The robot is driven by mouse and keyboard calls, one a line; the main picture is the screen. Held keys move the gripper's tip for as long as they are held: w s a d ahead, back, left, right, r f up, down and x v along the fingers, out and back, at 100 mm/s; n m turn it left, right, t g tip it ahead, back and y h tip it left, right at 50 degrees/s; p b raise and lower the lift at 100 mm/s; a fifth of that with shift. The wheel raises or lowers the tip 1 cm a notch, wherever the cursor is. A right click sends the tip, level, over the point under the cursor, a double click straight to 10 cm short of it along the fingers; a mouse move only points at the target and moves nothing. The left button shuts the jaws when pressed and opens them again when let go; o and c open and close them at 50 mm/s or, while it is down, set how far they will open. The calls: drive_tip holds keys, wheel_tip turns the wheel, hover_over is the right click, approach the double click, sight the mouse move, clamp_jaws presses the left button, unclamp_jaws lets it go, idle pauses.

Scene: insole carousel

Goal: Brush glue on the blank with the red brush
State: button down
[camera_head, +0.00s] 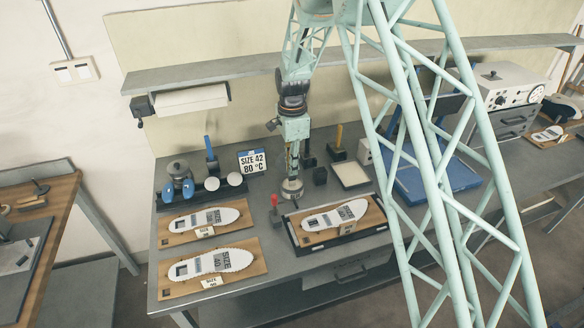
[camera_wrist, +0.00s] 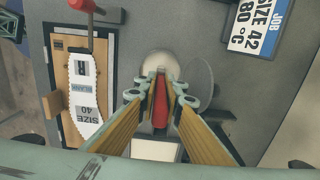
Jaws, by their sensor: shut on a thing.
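My gripper (camera_wrist: 160,85) is shut on the red brush (camera_wrist: 161,112), whose red handle shows between the yellow finger pads in the wrist view. In the head view my gripper (camera_head: 291,165) hangs straight down over a small round metal pot (camera_head: 291,190). The brush tip is hidden, so I cannot tell whether it is inside the pot. The pale blank (camera_head: 335,216), marked SIZE, lies on a wooden board in a dark fixture (camera_head: 303,246) to the right and in front of the pot. In the wrist view the blank (camera_wrist: 85,95) reads SIZE 40.
A red-topped lever (camera_head: 275,201) stands left of the fixture. Two more blanks on boards (camera_head: 202,222) (camera_head: 212,262) lie at the left. A job sign (camera_head: 252,161) reads SIZE 42, 80 °C. A pale tray (camera_head: 350,175) and a blue press (camera_head: 420,180) stand right.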

wheel_tip(320, 180, up, 7)
drive_tip(key=p, duration=0.2)
idle(1.3)
drive_tip(key=shift+d+f, duration=0.1)
idle(0.7)
drive_tip(key=s+d+f+n+b, duration=0.1)
drive_tip(key=s+d+n+b, duration=0.2)
drive_tip(key=d, duration=0.4)
drive_tip(key=s+d+f+n+b, duration=0.1)
drive_tip(key=s+d+n+b, duration=0.2)
drive_tip(key=d+n, duration=0.3)
drive_tip(key=s+d+f+n+b, duration=0.2)
drive_tip(key=d+n+b, duration=0.3)
drive_tip(key=d, duration=0.5)
drive_tip(key=shift+s+d, duration=0.15)
drive_tip(key=shift+s, duration=0.25)
